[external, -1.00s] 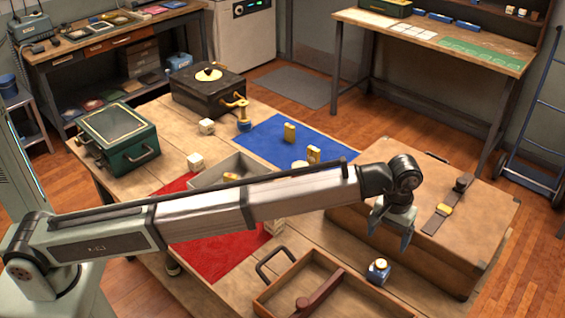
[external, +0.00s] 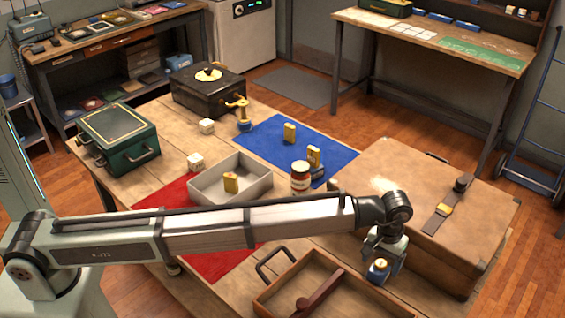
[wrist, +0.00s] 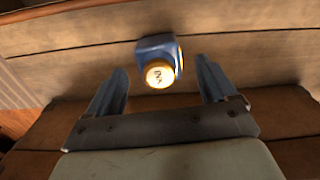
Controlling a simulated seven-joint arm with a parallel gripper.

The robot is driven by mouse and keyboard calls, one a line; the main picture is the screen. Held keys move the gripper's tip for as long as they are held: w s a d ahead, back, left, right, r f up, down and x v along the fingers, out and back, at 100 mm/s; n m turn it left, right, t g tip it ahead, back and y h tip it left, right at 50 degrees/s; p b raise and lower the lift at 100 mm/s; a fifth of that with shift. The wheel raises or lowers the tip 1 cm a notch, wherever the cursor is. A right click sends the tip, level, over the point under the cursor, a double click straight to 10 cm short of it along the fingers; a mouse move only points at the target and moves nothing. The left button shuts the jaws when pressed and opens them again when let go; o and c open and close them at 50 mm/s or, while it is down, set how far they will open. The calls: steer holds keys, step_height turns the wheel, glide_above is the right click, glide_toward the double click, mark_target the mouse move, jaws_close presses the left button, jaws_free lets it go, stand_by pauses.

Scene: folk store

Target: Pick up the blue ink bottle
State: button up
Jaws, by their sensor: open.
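In the wrist view my gripper (wrist: 165,85) is open, with one finger on each side. The bottle (wrist: 157,58) shows there just beyond the fingertips, roughly centred between them, its cap facing the camera. No contact between fingers and bottle is visible.
The wooden tray (external: 268,296) with a dark handle-like piece lies left of the bottle. The large brown case (external: 430,190) stands close behind and to the right. A grey bin (external: 208,192), a jar (external: 300,178) and a blue mat (external: 265,143) are farther back.

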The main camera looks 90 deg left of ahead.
mark_target(382, 263)
step_height(382, 263, down, 4)
steer(key=shift+r, duration=0.15)
steer(key=c, duration=1.1)
